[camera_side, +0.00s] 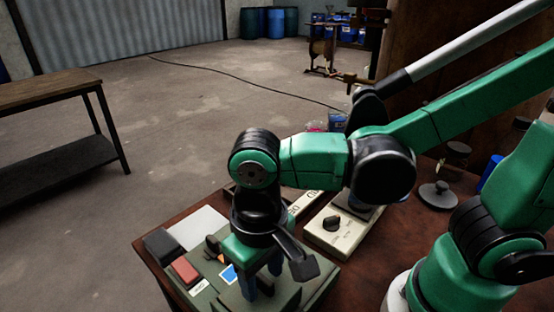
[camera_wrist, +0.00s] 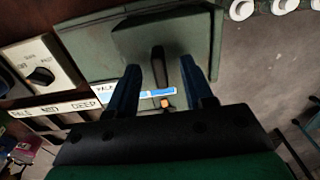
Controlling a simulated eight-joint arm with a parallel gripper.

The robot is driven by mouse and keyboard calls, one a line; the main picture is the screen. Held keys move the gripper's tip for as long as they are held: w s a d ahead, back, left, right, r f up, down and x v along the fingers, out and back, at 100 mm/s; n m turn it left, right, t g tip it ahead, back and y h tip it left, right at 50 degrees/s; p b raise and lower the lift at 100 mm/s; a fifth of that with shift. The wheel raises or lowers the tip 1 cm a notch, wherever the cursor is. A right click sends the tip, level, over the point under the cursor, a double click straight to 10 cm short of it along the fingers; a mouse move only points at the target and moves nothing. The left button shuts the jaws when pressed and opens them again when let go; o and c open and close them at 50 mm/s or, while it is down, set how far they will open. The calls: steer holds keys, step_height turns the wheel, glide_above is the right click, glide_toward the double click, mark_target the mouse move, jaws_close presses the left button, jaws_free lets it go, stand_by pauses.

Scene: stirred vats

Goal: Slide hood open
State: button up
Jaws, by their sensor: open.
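The hood appears to be the flat grey-green panel (camera_wrist: 90,42) in the wrist view, with a dark upright handle (camera_wrist: 157,62) on it. In the side view the grey-green panel (camera_side: 313,284) lies at the table's front edge, partly hidden by my gripper (camera_side: 262,284). In the wrist view my gripper (camera_wrist: 162,72) is open, with one blue finger on each side of the handle. A gap shows between the handle and each finger; I cannot tell how deep the fingers reach. A blue-and-white label (camera_wrist: 152,92) and an orange piece (camera_wrist: 166,103) lie just below the handle.
A pale box with a black knob (camera_side: 333,224) stands behind the panel. A red block (camera_side: 185,270), a dark block (camera_side: 161,242) and a white sheet (camera_side: 198,228) lie to the left. A grey lidded knob (camera_side: 438,195) sits at right. Open floor (camera_side: 150,150) lies beyond the table.

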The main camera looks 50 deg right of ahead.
jaws_close()
stand_by(1.4)
